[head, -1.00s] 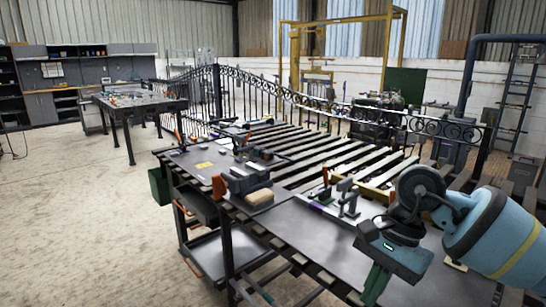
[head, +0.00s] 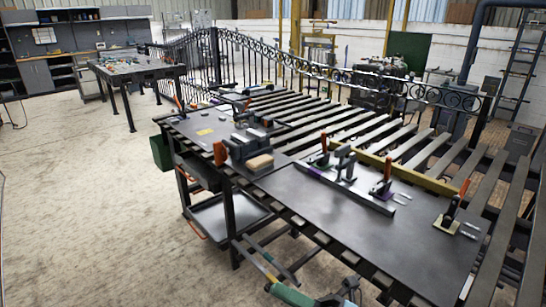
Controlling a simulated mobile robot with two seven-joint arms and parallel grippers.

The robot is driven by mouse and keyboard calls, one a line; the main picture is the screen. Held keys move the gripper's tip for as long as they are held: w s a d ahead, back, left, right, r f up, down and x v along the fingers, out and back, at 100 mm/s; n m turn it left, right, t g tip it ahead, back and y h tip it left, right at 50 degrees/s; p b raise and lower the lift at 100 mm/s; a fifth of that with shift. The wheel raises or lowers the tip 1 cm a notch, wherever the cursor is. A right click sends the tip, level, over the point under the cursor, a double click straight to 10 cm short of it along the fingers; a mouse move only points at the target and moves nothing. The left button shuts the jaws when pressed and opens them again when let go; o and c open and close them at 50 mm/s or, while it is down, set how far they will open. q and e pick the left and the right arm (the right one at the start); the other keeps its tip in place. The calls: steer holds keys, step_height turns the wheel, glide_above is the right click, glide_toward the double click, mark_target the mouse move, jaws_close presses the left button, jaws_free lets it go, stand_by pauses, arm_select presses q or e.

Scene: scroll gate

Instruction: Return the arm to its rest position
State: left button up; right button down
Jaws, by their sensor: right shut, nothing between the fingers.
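My left gripper is not in view.
Toggle clamps with orange handles, one of them a clamp (head: 460,212) at the right, stand on the dark table. A scroll gate (head: 290,70) rises behind the slats. A lower tray (head: 228,212) hangs under the table. The floor (head: 90,200) at left is clear.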

steer(key=s+d+f+m+t+h, duration=0.2)
steer(key=d+f+m+t+h, duration=0.25)
steer(key=m, duration=0.45)
steer(key=s+d+f+m+t+h+p, duration=0.1)
steer(key=s+d+f+m+h, duration=0.15)
steer(key=f+m+h, duration=0.45)
steer(key=s+d+f+m+t+h, duration=0.1)
steer(key=d+f+m+t+h, duration=0.3)
steer(key=f+m, duration=0.5)
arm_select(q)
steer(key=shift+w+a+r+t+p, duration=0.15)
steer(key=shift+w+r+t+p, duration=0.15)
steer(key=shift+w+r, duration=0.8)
arm_select(e)
steer(key=s+d+f+m+g+h, duration=0.2)
steer(key=s+d+f+m+g, duration=0.1)
steer(key=s, duration=0.5)
steer(key=s+d+f+m+g+h, duration=0.2)
steer(key=s+d+f+m+g, duration=0.1)
steer(key=s+f+m, duration=0.3)
steer(key=s+f+g, duration=0.1)
steer(key=s+f, duration=0.1)
steer(key=s, duration=0.1)
steer(key=shift+s+d+f, duration=0.2)
steer(key=shift+s+d, duration=0.05)
steer(key=shift+d, duration=0.15)
